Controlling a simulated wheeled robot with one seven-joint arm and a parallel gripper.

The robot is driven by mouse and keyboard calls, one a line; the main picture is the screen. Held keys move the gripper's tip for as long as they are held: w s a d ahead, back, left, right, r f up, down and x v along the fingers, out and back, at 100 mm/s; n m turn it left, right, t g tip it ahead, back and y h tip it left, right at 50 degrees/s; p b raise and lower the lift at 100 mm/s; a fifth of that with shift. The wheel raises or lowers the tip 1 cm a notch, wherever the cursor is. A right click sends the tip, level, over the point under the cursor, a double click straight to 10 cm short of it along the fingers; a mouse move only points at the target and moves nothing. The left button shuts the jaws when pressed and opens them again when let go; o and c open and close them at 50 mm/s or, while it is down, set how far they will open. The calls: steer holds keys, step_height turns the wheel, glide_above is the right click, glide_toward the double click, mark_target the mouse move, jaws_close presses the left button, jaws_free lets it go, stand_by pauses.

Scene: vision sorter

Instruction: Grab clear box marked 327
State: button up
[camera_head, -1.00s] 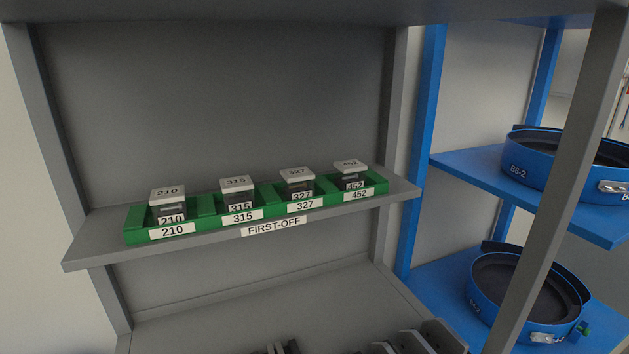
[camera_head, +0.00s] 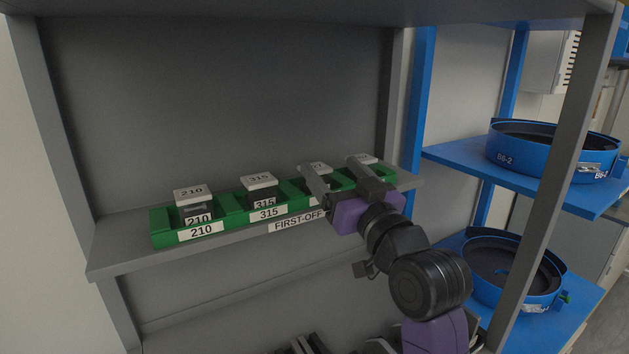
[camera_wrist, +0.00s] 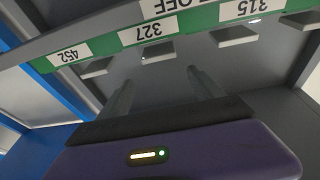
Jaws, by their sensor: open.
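The clear box marked 327 (camera_head: 323,167) sits in the third compartment from the left of the green tray (camera_head: 161,228). In the head view its white lid is partly covered and its body is hidden behind my gripper. My gripper (camera_head: 333,168) is open in front of the tray, with its fingers pointing toward the shelf back. In the tilted wrist view, my gripper (camera_wrist: 160,82) shows two spread, empty fingers. The box's lid (camera_wrist: 157,55) shows beyond the gap between them, near the 327 label. I cannot tell whether the fingers flank it.
Box 315 (camera_head: 260,182) stands to the left, with box 210 (camera_head: 193,196) further left. Box 452 (camera_head: 363,159) is at the right, partly hidden by a finger. A grey post (camera_head: 555,180) and blue shelves with round bowls (camera_head: 550,150) stand at the right.

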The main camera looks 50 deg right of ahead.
steer(key=shift+w+d+r+n+g+y, duration=0.2)
steer(key=shift+w+d+n+g+y, duration=0.15)
steer(key=shift+w+g+y, duration=0.3)
steer(key=shift+w+a+f+g+y, duration=0.15)
steer(key=shift+f+g+y, duration=0.1)
steer(key=shift+f, duration=0.2)
steer(key=shift+w+f+g+y, duration=0.1)
steer(key=shift+f+g+y, duration=0.1)
steer(key=shift+f, duration=0.25)
steer(key=shift+w+f+n, duration=0.2)
steer(key=shift+n, duration=0.05)
steer(key=p+x, duration=0.2)
steer(key=x, duration=0.5)
steer(key=shift+w, duration=0.2)
steer(key=c, duration=1.4)
steer(key=shift+c, duration=0.2)
